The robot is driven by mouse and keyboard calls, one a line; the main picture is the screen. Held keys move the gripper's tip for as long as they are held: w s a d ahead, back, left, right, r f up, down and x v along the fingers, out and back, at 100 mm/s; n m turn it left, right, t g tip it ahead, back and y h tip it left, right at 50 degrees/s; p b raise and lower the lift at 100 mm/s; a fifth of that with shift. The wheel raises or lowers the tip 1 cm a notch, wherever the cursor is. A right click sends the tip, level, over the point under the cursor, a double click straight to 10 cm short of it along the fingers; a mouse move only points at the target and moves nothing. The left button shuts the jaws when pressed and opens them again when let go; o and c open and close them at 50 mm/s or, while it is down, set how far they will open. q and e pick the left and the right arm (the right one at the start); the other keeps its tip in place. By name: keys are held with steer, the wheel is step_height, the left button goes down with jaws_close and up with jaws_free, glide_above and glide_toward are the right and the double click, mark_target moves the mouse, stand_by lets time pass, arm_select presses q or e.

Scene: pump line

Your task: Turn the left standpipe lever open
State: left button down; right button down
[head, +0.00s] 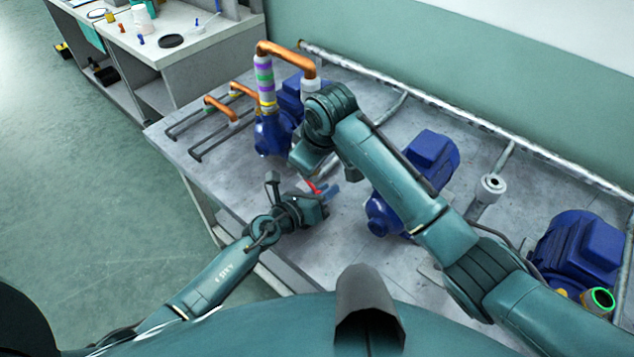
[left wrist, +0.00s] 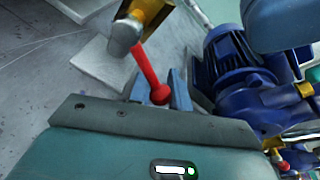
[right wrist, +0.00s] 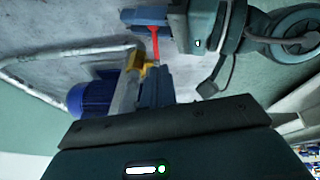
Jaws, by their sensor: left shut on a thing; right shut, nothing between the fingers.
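The red lever (left wrist: 147,65) runs from the brass valve (left wrist: 135,25) to a round knob in the left wrist view. My left gripper (left wrist: 160,90) is shut on the knob end, one finger on each side. In the head view the lever (head: 313,187) shows beside my left gripper (head: 330,193). In the right wrist view the lever (right wrist: 155,42) rises from the yellow valve (right wrist: 146,62) on a grey pipe towards the left fingers (right wrist: 150,15). My right gripper (right wrist: 155,78) is shut and empty, in front of the valve. In the head view my right arm hides the valve.
Blue pumps (head: 432,155) stand along the grey bench (head: 340,225), with another (head: 580,248) at the right. A copper pipe (head: 285,55) arches over the back left pump. Grey wall pipes (head: 450,115) run behind. A cluttered side bench (head: 185,50) stands at the upper left.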

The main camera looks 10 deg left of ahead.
mark_target(319, 192)
arm_select(q)
steer(key=shift+w+d+r, duration=0.1)
steer(key=shift+w+r, duration=0.05)
steer(key=shift+r, duration=0.25)
arm_select(e)
steer(key=f, duration=0.5)
steer(key=shift+w+d+f, duration=0.2)
steer(key=shift+w+d, duration=0.05)
steer(key=shift+d, duration=0.15)
steer(key=shift+d+f, duration=0.2)
steer(key=shift+f, duration=0.25)
steer(key=shift+s+d+f, duration=0.15)
steer(key=shift+d+f, duration=0.25)
steer(key=shift+f, duration=0.35)
arm_select(q)
steer(key=c, duration=1.3)
jaws_free()
